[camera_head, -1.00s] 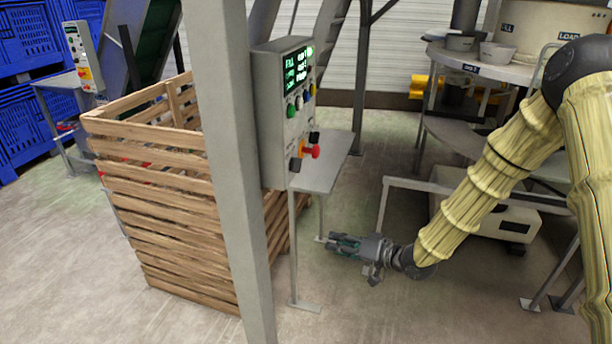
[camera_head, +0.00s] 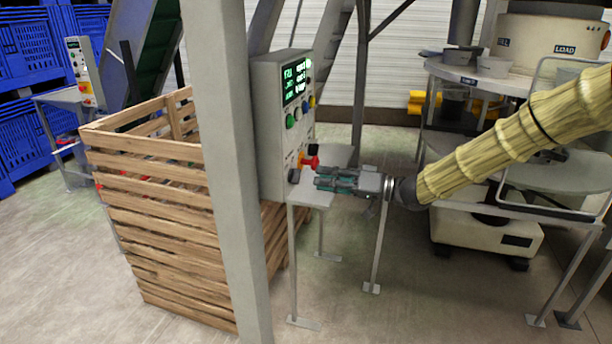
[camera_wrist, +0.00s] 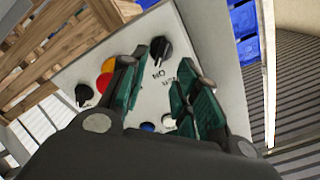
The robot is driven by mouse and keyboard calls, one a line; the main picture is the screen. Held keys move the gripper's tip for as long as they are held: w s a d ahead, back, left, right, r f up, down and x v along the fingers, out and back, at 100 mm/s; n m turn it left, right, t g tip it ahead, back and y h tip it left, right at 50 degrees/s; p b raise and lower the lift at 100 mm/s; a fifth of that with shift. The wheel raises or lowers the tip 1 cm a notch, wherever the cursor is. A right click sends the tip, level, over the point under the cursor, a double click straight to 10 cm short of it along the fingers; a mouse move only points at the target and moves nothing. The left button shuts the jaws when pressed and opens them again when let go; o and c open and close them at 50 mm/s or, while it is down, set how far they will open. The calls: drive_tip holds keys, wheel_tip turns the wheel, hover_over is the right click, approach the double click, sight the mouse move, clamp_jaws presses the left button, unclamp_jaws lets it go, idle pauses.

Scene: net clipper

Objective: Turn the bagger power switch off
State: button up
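The grey control box (camera_head: 283,125) is fixed on the post, with a lit display, coloured buttons and knobs on its face. A black rotary knob (camera_head: 293,176) sits low on the face. In the wrist view a black knob (camera_wrist: 161,49) with "ON" printed beside it shows just ahead of and between the fingertips. A red knob on yellow (camera_wrist: 106,75) and another black knob (camera_wrist: 84,94) lie to its left. My gripper (camera_head: 318,178) is open with teal fingers, at the height of the low knob and close to the panel. Whether it touches is unclear.
A small grey table (camera_head: 318,192) is below and behind my gripper. A round machine (camera_head: 480,70) stands at right. The floor in front is clear.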

sight(295, 177)
drive_tip(key=shift+p+x, duration=0.3)
drive_tip(key=shift+x, duration=2.45)
clamp_jaws()
